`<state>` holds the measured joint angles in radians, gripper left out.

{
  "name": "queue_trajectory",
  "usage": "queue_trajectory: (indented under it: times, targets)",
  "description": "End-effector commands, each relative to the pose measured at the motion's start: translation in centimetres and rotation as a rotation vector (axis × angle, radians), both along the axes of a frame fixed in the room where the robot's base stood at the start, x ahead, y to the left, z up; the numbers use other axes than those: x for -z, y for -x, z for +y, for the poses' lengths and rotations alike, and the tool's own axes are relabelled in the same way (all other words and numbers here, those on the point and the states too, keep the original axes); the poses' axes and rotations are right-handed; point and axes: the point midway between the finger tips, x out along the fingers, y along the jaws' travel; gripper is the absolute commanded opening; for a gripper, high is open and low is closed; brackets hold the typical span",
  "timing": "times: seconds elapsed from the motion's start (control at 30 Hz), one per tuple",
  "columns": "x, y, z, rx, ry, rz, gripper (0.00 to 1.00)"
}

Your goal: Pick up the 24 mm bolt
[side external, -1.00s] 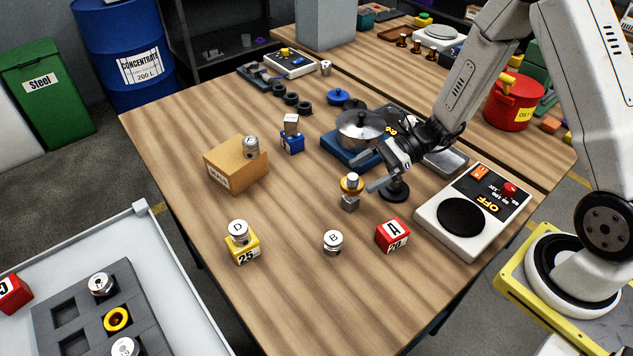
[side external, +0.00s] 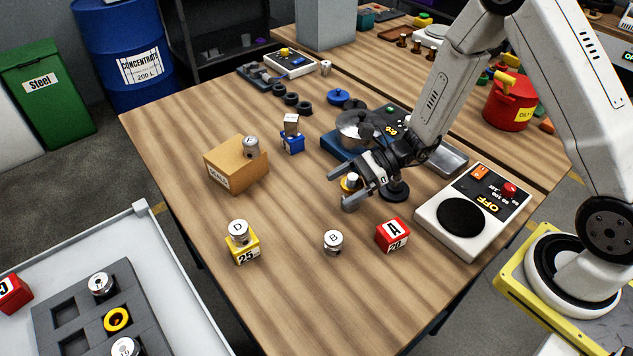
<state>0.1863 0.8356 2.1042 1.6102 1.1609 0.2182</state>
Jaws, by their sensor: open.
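No part in view carries a readable 24 mm mark, so I cannot tell for sure which is the bolt. A small upright piece with a pale round top and a yellow collar (side external: 351,182) stands on the table in the middle. My gripper (side external: 342,188) is open, with one finger on the far side of this piece and one on the near side. The fingers hide its lower part, and I cannot tell whether they touch it.
A silver B cylinder (side external: 333,241) and red A block (side external: 391,236) stand in front. A D cylinder (side external: 238,231) sits on a yellow block (side external: 243,252). An orange-brown box (side external: 235,165) is left. A pan (side external: 360,126) and an OFF-marked device (side external: 470,213) flank the arm.

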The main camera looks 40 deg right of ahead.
Motion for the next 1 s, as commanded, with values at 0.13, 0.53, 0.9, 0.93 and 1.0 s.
queue_trajectory:
  times: [0.13, 0.53, 0.9, 0.93, 1.0]
  targets:
    - [0.00, 0.00, -0.01, 0.000, 0.000, 0.000, 1.00]
    - [-0.02, 0.01, -0.04, 0.000, 0.000, 0.000, 0.56]
    - [-0.08, -0.03, -0.03, 0.000, -0.002, -0.001, 0.00]
    - [-0.08, -0.03, -0.03, 0.000, -0.002, -0.001, 0.00]
    - [-0.08, -0.03, -0.03, 0.000, -0.002, -0.001, 0.00]
